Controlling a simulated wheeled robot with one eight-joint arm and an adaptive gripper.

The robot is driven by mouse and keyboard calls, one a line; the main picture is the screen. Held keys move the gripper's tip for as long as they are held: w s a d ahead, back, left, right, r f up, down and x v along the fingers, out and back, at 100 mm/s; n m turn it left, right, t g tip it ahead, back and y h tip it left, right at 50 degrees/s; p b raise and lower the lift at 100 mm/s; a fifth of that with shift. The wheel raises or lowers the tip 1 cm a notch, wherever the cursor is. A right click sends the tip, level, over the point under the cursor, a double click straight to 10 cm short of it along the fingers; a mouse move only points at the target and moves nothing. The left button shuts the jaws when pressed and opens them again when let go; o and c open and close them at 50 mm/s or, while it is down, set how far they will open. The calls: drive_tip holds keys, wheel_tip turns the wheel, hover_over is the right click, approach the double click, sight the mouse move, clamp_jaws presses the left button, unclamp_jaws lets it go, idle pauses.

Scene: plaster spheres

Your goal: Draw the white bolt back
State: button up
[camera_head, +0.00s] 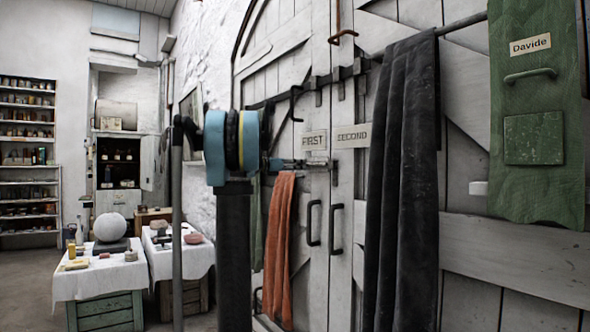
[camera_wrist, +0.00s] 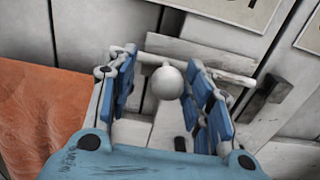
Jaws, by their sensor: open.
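The white bolt shows in the wrist view as a pale rod (camera_wrist: 200,50) with a round white knob (camera_wrist: 166,82). The rod slants across the pale door boards, its right end close to a dark block (camera_wrist: 264,92). My gripper (camera_wrist: 163,62) is open, with one blue-padded finger on each side of the knob. I cannot tell whether either finger touches it. In the head view my gripper (camera_head: 289,163) is at the door below the sign FIRST (camera_head: 314,140). My arm and the gripper hide much of the bolt there.
An orange cloth (camera_head: 280,235) hangs just left of the bolt, also in the wrist view (camera_wrist: 45,118). A black cloth (camera_head: 402,180) hangs right of the sign SECOND (camera_head: 352,136). A dark bar (camera_head: 340,75) and door handles (camera_head: 313,222) are nearby. Cloth-covered tables (camera_head: 100,275) stand at left.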

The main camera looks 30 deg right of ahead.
drive_tip(key=a, duration=1.2)
drive_tip(key=shift+s, duration=0.35)
drive_tip(key=s+a+f+m+y, duration=0.6)
drive_tip(key=s+a+f, duration=0.5)
drive_tip(key=f, duration=0.6)
drive_tip(key=s+a+f+m+y, duration=0.6)
drive_tip(key=s+a+f, duration=0.5)
drive_tip(key=f, duration=0.5)
drive_tip(key=s+a+f+m+y, duration=0.6)
drive_tip(key=s+a+f, duration=0.5)
drive_tip(key=s+f, duration=0.4)
wheel_tip(320, 180, down, 3)
drive_tip(key=shift+r+m+t, duration=0.2)
drive_tip(key=shift+m+t, duration=0.1)
drive_tip(key=shift+m, duration=0.1)
drive_tip(key=shift+s+a, duration=0.1)
